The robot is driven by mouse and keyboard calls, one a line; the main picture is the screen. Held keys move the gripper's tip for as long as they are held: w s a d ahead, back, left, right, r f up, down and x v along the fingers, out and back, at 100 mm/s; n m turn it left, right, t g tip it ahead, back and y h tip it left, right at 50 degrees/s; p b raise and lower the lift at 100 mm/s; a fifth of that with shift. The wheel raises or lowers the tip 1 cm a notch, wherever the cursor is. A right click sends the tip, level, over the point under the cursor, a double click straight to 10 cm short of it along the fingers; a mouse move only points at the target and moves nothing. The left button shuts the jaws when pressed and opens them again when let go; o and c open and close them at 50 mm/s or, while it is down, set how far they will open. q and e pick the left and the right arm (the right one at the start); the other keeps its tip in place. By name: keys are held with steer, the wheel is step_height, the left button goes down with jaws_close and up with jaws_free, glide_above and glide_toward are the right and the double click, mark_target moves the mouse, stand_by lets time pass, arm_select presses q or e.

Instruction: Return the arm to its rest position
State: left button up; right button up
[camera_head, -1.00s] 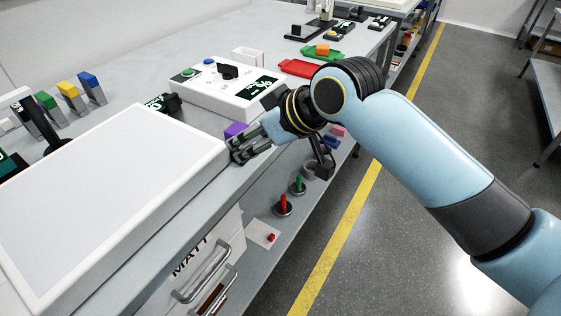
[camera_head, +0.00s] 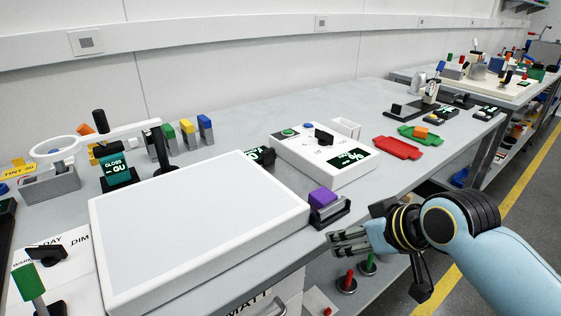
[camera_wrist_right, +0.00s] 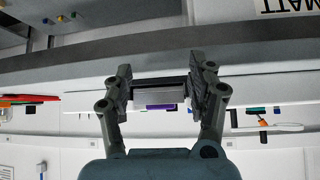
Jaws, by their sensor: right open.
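My right gripper (camera_head: 333,243) is open and empty, in front of the bench's front edge in the head view. Its arm comes in from the lower right. Both fingers of the right gripper (camera_wrist_right: 160,88) show apart in the right wrist view. A purple block (camera_head: 323,197) sits in a dark holder (camera_head: 332,215) at the bench's front edge, just beyond the fingertips and apart from them. In the right wrist view the purple block (camera_wrist_right: 160,106) and a grey part show between the fingers, farther off. My left gripper is not in view.
A large white light panel (camera_head: 200,228) lies left of the gripper on the bench. A lower shelf with red and green pegs (camera_head: 368,264) lies under the bench edge.

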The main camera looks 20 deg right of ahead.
steer(key=s+d+r+m+g+h, duration=0.1)
steer(key=s+r+g, duration=0.1)
steer(key=s, duration=0.8)
steer(key=s+d+r+g+h, duration=0.1)
steer(key=s+g+h, duration=0.15)
steer(key=s, duration=0.85)
steer(key=s+d+f+g+b, duration=0.1)
steer(key=s+d+f, duration=0.1)
steer(key=f, duration=1.3)
steer(key=s+d+f+g+b, duration=0.1)
steer(key=s+f, duration=0.1)
steer(key=f, duration=1.4)
steer(key=s+d+f+m+b, duration=0.1)
steer(key=s+f, duration=1.4)
steer(key=s, duration=0.1)
steer(key=shift+s+g+y+b, duration=0.3)
steer(key=shift+g+y+b, duration=0.05)
steer(key=shift+g+b, duration=0.1)
